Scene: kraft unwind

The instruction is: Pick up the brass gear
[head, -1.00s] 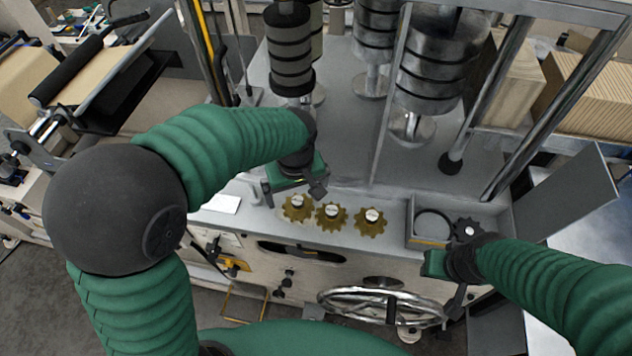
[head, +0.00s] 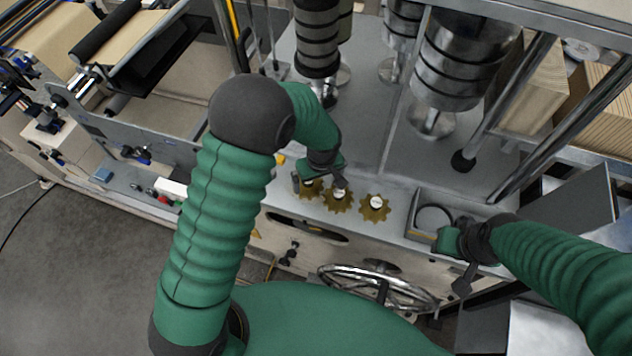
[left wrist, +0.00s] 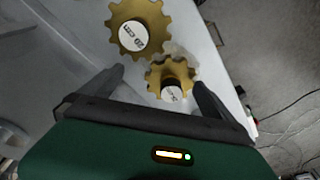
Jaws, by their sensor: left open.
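Three brass gears with white round labels sit in a row on the grey machine ledge: a left one (head: 311,190), a middle one (head: 337,204) and a right one (head: 374,213). My left gripper (head: 318,184) is open, low over the left gear and partly hiding it. In the left wrist view, one brass gear (left wrist: 170,72) lies between the open fingers (left wrist: 158,78), with no clear contact. A larger-looking gear (left wrist: 140,22), its label reading about "20 cm", lies beyond. My right gripper (head: 453,262) is beside the grey tray; its jaw opening is unclear.
The grey tray (head: 412,222) holds a dark ring (head: 433,216) right of the gears. Dark-banded metal cylinders (head: 317,35) stand behind the ledge. A handwheel (head: 375,290) is below its front. The ledge behind the gears is clear.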

